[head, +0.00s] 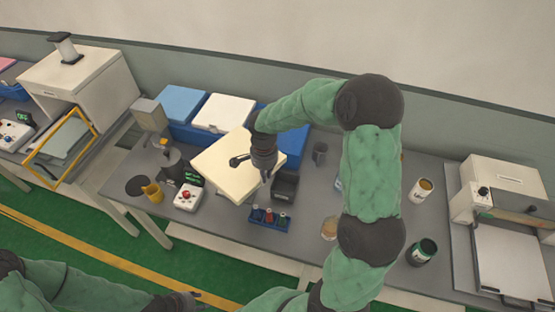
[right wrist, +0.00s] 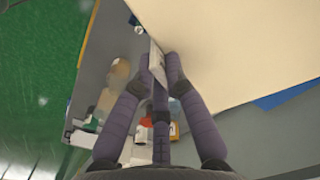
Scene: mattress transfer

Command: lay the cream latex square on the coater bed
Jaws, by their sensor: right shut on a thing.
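The cream latex square (head: 222,170) is a thick pale slab above the middle-left of the bench, in front of the blue bins. My right gripper (head: 264,168) reaches down from the right arm and is shut on its right part. In the right wrist view the fingers (right wrist: 160,72) pinch the edge of the cream square (right wrist: 225,45), which fills the upper right. The coater bed (head: 512,262) is the pale flat plate of the white machine at the far right, and it looks bare. My left gripper (head: 182,301) is low at the bottom left, away from the bench; its jaws are unclear.
Blue bins hold a blue slab (head: 182,102) and a white slab (head: 224,112). A bottle rack (head: 268,218), a dark box (head: 285,187) and a red-button box (head: 188,196) stand nearby. Jars (head: 421,190) and a dark tin (head: 422,252) stand between the square and the coater.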

